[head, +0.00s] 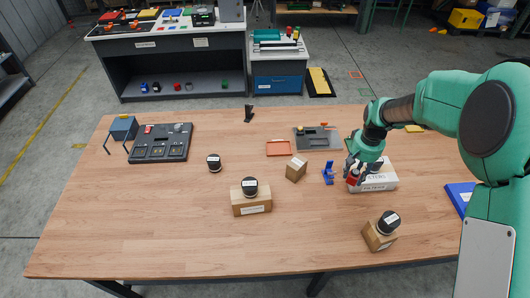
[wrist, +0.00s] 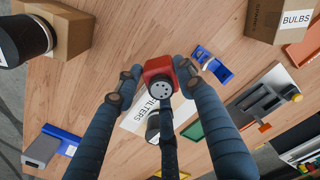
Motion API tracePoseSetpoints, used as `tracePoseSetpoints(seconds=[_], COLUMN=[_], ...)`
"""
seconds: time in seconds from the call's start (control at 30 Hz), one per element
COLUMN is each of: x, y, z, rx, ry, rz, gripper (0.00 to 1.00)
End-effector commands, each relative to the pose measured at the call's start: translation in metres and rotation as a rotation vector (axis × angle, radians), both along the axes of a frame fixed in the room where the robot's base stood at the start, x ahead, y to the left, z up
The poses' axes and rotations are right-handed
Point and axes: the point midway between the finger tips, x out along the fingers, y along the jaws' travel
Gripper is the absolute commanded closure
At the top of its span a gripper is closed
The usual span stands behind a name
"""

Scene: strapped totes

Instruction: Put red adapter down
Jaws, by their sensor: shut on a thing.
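The red adapter (wrist: 160,72), a small red block with a round grey face with holes, is between the fingers of my gripper (wrist: 158,80) in the wrist view. In the head view my gripper (head: 357,172) is low over the right half of the table, with the red adapter (head: 352,178) at its tips. The fingers are shut on it. It is at the left end of the white FILTERS box (head: 378,181), which shows behind it in the wrist view (wrist: 133,122). I cannot tell whether the adapter touches the box or the table.
A blue bracket (head: 328,173) stands close left of my gripper, with a cardboard box (head: 296,170) beyond. Another box (head: 378,238) with a black-and-white cylinder (head: 389,221) is nearer the front edge. An orange tray (head: 278,148) lies farther back. The left front tabletop is clear.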

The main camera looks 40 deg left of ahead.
Motion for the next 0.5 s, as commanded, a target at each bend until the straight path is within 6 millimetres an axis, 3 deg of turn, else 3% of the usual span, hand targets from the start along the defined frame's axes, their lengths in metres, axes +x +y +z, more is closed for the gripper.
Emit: tracePoseSetpoints(seconds=[0.1,0.5], x=[-0.012,-0.07], y=[0.047,0.19], z=[0.0,-0.004], rx=[0.0,0.0], ry=[0.0,-0.001], rz=[0.079,0.33], gripper=[0.9,0.9])
